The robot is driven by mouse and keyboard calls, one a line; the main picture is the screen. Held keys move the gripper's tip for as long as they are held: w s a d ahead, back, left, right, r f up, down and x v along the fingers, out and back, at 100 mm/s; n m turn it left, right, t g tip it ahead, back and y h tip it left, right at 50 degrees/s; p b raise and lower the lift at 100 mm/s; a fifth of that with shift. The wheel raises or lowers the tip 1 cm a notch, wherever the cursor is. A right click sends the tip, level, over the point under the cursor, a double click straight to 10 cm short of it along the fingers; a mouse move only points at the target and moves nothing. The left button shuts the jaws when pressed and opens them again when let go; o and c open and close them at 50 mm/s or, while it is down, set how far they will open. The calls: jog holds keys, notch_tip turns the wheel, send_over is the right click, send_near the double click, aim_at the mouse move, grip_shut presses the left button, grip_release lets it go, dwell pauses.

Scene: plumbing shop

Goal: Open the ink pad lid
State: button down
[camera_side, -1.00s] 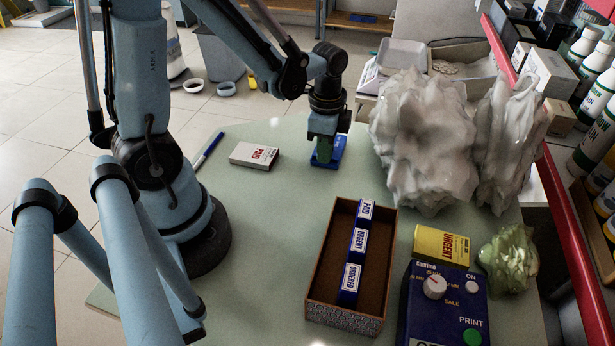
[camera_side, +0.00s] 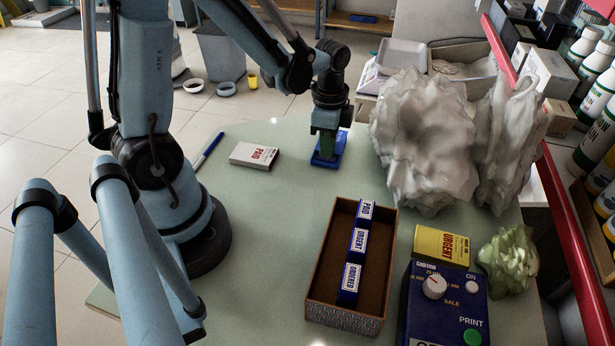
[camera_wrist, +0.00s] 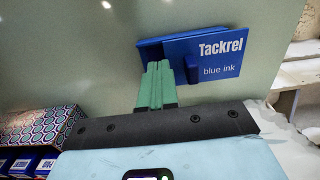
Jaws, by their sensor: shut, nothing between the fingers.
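The blue ink pad (camera_side: 322,160) sits on the green table behind the brown box. In the wrist view its lid (camera_wrist: 222,55) reads "Tackrel blue ink". I cannot tell how far the lid is raised. My gripper (camera_side: 327,154) is over the pad, pointing down, its green fingers shut with nothing between them. In the wrist view the fingertips (camera_wrist: 158,66) are in front of the pad's left part; contact is unclear.
A brown box (camera_side: 318,312) with PAID, URGENT and ORDERED stamps stands in front. A white PAID box (camera_side: 254,155) and a blue pen (camera_side: 208,150) lie left. Pale lumpy objects (camera_side: 422,140) stand close on the right. A yellow URGENT box (camera_side: 442,245) and blue device (camera_side: 445,305) are front right.

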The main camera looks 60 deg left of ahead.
jog(key=shift+w+a+f, duration=0.15)
jog(key=shift+w+a, duration=1.6)
jog(key=shift+a, duration=0.05)
jog(key=shift+s+d, duration=0.15)
dwell(0.4)
jog(key=shift+r, duration=3.6)
jog(key=s+d+r+n+t, duration=0.5)
jog(key=s+d+n+t, duration=0.1)
jog(key=d+n, duration=0.3)
jog(key=shift+s+t, duration=0.25)
jog(key=shift+t, duration=0.35)
